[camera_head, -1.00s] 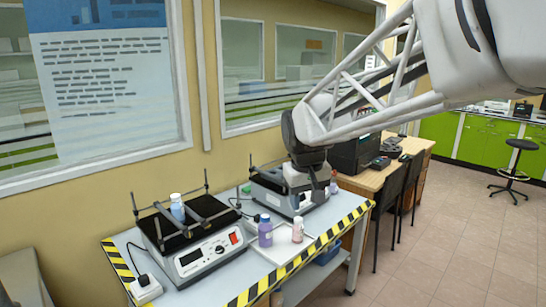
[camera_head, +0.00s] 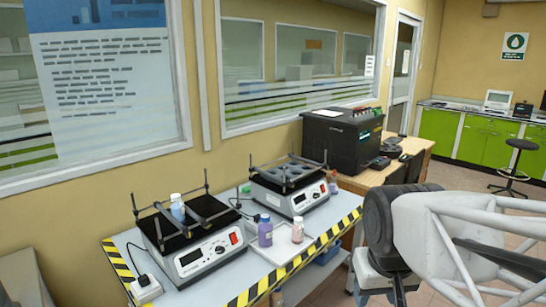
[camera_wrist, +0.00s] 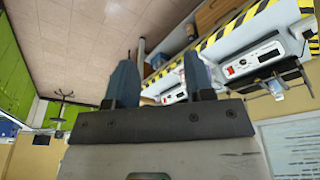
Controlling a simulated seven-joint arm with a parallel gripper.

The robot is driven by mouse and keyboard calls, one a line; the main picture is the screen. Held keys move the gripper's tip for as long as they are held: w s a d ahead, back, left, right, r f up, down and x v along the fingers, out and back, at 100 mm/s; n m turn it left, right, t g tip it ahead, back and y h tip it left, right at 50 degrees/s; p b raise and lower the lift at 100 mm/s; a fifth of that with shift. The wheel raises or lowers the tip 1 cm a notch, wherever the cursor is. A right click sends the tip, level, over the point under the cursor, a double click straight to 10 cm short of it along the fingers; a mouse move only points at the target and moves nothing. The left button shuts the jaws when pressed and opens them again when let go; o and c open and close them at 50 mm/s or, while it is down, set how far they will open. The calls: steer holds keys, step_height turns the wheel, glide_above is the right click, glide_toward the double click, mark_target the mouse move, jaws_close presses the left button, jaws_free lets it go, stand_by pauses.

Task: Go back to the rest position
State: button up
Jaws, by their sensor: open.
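My gripper shows in the wrist view (camera_wrist: 160,78) with its two dark fingers apart and nothing between them. In the head view my arm is at the lower right, clear of the bench (camera_head: 215,285); the fingertips are hard to make out there. A left shaker (camera_head: 205,250) holds a white-capped bottle (camera_head: 178,209) on its black top. A right shaker (camera_head: 297,190) has a rack with several round holes on top. A purple bottle (camera_head: 265,232) and a pale pinkish bottle (camera_head: 297,231) stand at a white tray (camera_head: 282,250) in front of it.
A black machine (camera_head: 342,140) stands on a wooden desk (camera_head: 372,180) behind the bench, with dark chairs beside it. A black stool (camera_head: 513,165) stands by green cabinets (camera_head: 483,140) at the back right. The floor to the right is mostly open.

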steer(key=shift+m, duration=0.3)
steer(key=s, duration=0.1)
steer(key=s+f, duration=0.1)
steer(key=s, duration=0.1)
steer(key=s+d+f, duration=0.1)
steer(key=shift+s+f, duration=0.1)
steer(key=shift+s, duration=0.1)
stand_by(1.6)
